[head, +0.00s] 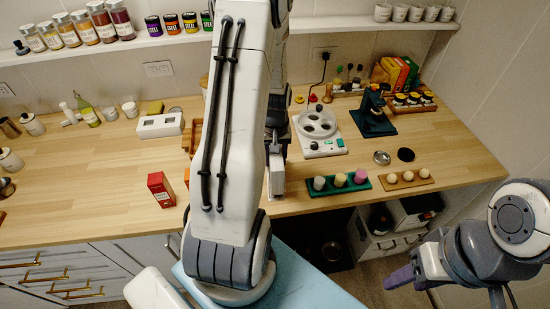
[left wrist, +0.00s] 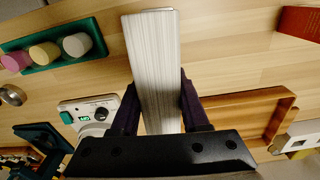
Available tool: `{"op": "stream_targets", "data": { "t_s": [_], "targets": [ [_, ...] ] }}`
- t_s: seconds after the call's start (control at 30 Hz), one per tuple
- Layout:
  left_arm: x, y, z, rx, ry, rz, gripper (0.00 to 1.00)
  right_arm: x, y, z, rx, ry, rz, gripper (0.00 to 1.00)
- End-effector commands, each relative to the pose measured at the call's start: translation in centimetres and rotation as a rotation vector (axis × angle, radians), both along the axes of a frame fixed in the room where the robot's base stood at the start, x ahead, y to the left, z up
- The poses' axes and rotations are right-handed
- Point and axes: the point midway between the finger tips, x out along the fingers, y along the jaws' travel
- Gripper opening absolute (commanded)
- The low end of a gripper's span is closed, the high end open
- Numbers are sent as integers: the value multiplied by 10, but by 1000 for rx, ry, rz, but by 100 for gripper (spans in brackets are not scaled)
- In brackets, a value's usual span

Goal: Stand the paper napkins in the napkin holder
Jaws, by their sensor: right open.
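My left gripper (left wrist: 157,100) is shut on a thick white stack of paper napkins (left wrist: 156,60), with a dark purple finger against each side. The stack points away from the gripper above the wooden counter. In the head view my own left arm hides most of this area. A shallow wooden frame or tray (left wrist: 290,112), possibly the napkin holder, is right of the stack in the left wrist view; only a brown edge of it (head: 187,140) shows beside my arm in the head view. My right gripper (head: 394,282) is open and empty, low at the right, off the counter.
A red box (head: 161,189) stands near the counter's front edge. A green tray with coloured cylinders (head: 339,183) and a wooden tray with pale balls (head: 405,180) are at the right. A white appliance (head: 322,147) stands behind them. Open counter (head: 85,185) is at left.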

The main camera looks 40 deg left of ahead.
Motion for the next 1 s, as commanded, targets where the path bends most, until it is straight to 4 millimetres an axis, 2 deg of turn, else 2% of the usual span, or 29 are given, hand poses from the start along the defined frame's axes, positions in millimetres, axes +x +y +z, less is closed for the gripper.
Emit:
{"op": "stream_targets", "data": {
  "t_s": [0.03,0.07,0.33,0.47,0.8,1.0],
  "targets": [
    [-9,-5,-23,-15,26,0,68,0,0,-8,0,0,0,50],
    [-9,-5,-23,-15,26,0,79,0,0,-8,0,0,0,50],
    [-8,-5,-13,-12,22,0,80,0,0,-11,0,0,0,50],
    [-9,-5,7,-8,16,0,80,0,0,-16,0,0,0,50],
    [-9,-6,82,4,-5,-1,80,0,0,-24,0,0,1,50],
    [-10,-7,105,5,-8,-1,80,0,0,-25,0,0,1,50]
  ]
}}
